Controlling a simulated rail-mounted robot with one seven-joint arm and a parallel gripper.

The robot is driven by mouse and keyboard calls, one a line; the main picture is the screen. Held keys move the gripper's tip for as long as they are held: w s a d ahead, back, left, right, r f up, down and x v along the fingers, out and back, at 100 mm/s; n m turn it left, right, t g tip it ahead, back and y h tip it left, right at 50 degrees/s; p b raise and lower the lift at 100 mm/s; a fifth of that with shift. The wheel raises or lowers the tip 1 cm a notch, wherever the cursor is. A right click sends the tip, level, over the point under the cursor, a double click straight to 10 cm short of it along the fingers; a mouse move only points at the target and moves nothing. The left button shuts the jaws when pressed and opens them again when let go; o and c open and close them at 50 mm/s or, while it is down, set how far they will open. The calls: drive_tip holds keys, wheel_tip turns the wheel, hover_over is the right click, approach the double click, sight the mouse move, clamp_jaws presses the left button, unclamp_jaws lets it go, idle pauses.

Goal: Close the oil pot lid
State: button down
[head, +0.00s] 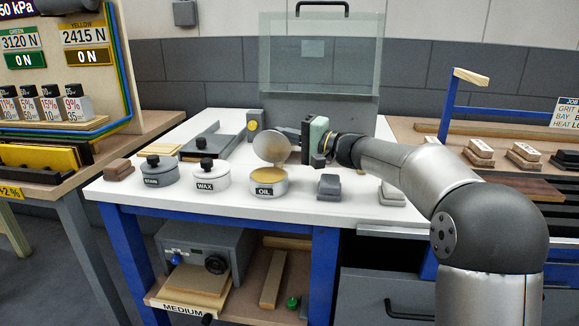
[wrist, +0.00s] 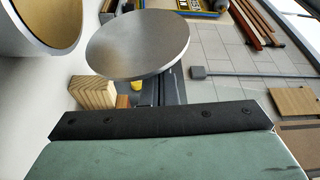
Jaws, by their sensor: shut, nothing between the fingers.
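The oil pot (head: 268,188) is a white pot labelled OIL near the front edge of the white bench, with amber oil showing at its open top. Its grey round lid (head: 272,147) stands tilted up at the pot's back edge. My gripper (head: 306,140) is just right of the raised lid, shut and empty; I cannot tell whether it touches the lid. In the wrist view, the lid (wrist: 138,45) is ahead of my gripper's green and black body, and the oil pot (wrist: 88,28) is at upper left. The fingertips are not clear there.
The wax pot (head: 205,176) and stain pot (head: 158,172) stand closed to the left. A dark grey block (head: 329,186) sits right of the oil pot. A clear raised panel (head: 320,55) is behind. A wooden block (wrist: 92,92) shows near the lid in the wrist view.

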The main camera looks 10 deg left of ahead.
sight(283, 139)
drive_tip(key=s+n+b, duration=0.1)
drive_tip(key=b, duration=0.2)
drive_tip(key=n+y+b, duration=0.1)
drive_tip(key=b, duration=0.1)
drive_tip(key=shift+s+f+n+b, duration=0.35)
drive_tip(key=shift+n+b, duration=0.05)
drive_tip(key=shift+s+r+n+b, duration=0.2)
drive_tip(key=shift+s+n+b, duration=0.1)
drive_tip(key=shift+b, duration=0.25)
drive_tip(key=b, duration=0.1)
drive_tip(key=s+b, duration=0.1)
drive_tip(key=shift+s+r+b, duration=0.2)
drive_tip(key=shift+r+b, duration=0.05)
drive_tip(key=shift+b, duration=0.05)
drive_tip(key=shift+s, duration=0.1)
drive_tip(key=shift+r, duration=0.1)
